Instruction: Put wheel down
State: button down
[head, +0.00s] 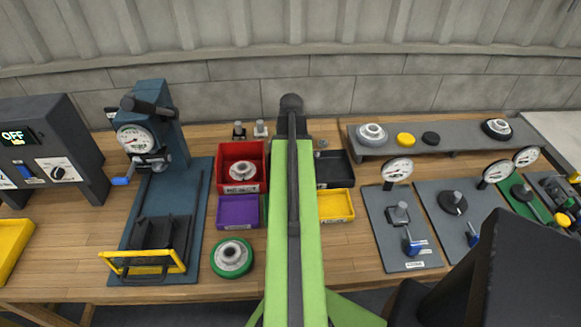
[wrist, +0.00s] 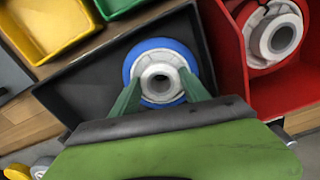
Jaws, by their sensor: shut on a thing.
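A wheel with a blue rim and a white hub (wrist: 160,52) is between the two green fingers of my gripper (wrist: 160,88) in the wrist view. My gripper is shut on this wheel. The wheel is over or inside a black tray (wrist: 85,80); I cannot tell whether it touches the tray floor. In the head view my green arm covers the wheel and the fingers. Part of the black tray (head: 338,172) shows just right of the arm.
A red bin (head: 240,152) beside the black tray holds a pale wheel (head: 242,173). Purple (head: 238,210) and yellow (head: 336,205) trays stand nearer. A green-rimmed wheel (head: 232,258) lies at the front. A press (head: 155,150) stands left; gauge stations (head: 405,225) stand right.

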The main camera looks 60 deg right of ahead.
jog(key=shift+f, duration=0.2)
jog(key=c, duration=0.6)
grip_release()
jog(key=shift+r, duration=0.1)
jog(key=shift+o, duration=0.2)
notch_tip(320, 180, up, 12)
jog(key=p, duration=1.2)
jog(key=shift+r, duration=0.2)
jog(key=shift+f, duration=0.1)
